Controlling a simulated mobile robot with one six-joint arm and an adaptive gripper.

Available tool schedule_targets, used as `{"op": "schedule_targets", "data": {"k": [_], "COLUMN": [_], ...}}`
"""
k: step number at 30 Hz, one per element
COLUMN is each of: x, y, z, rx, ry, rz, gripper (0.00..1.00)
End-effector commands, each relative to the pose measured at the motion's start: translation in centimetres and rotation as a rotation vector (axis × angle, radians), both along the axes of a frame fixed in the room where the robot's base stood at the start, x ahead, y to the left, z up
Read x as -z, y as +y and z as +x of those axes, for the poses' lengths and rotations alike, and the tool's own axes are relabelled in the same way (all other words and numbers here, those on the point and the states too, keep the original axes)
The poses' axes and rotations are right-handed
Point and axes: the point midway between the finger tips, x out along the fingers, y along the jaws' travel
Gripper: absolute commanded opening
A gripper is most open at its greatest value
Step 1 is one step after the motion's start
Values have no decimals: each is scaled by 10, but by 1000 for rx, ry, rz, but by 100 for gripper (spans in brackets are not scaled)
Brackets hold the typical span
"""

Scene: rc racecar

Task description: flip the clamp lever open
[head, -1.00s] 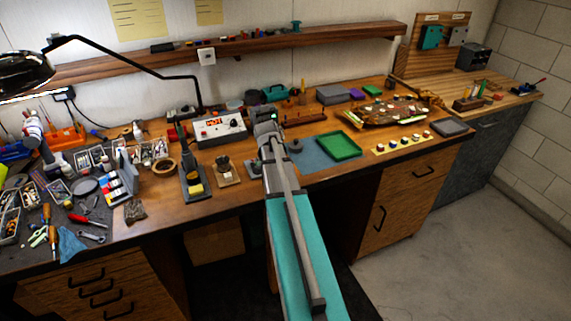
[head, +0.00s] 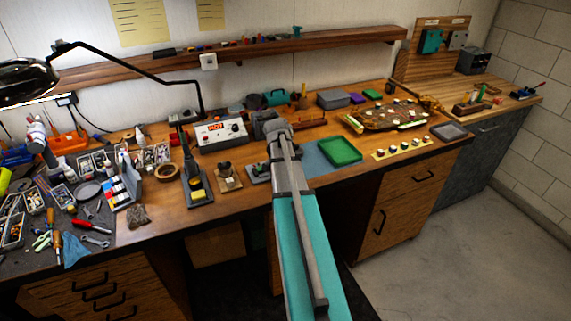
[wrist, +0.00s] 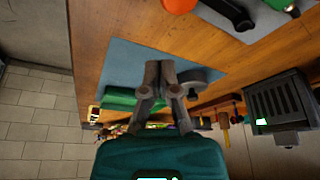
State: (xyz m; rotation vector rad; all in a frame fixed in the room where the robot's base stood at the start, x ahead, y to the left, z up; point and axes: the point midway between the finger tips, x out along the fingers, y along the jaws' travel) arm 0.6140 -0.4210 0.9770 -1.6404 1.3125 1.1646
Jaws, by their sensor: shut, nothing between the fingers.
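My gripper (wrist: 160,68) is shut and empty in the wrist view, its fingertips together above the blue mat. At the top edge of that view is a black lever (wrist: 230,12) beside an orange-red rounded end (wrist: 180,4), over a grey plate (wrist: 255,30). This looks like the clamp; its upper part is cut off by the frame, so I cannot tell the lever's full position. My fingers are apart from it. In the head view a grey base (head: 257,172), likely the clamp's, shows just left of my arm, which partly hides it. My fingers are not distinct there.
The green tray (head: 339,150) lies on the blue mat (head: 316,163) right of my arm. A grey disc (wrist: 200,78) is close by my fingers. A finned dark box (wrist: 280,100) stands nearby.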

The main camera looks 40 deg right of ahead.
Motion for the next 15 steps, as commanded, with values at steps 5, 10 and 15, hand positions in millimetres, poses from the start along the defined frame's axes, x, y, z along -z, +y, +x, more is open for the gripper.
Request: {"op": "schedule_targets", "data": {"k": [5, 10, 15], "x": [-20, -34, -48], "y": [7, 12, 18], "z": [1, 1, 2], "rx": [-2, -4, -4], "ry": [1, 0, 0], "rz": [0, 0, -1], "gripper": [0, 0, 0]}}
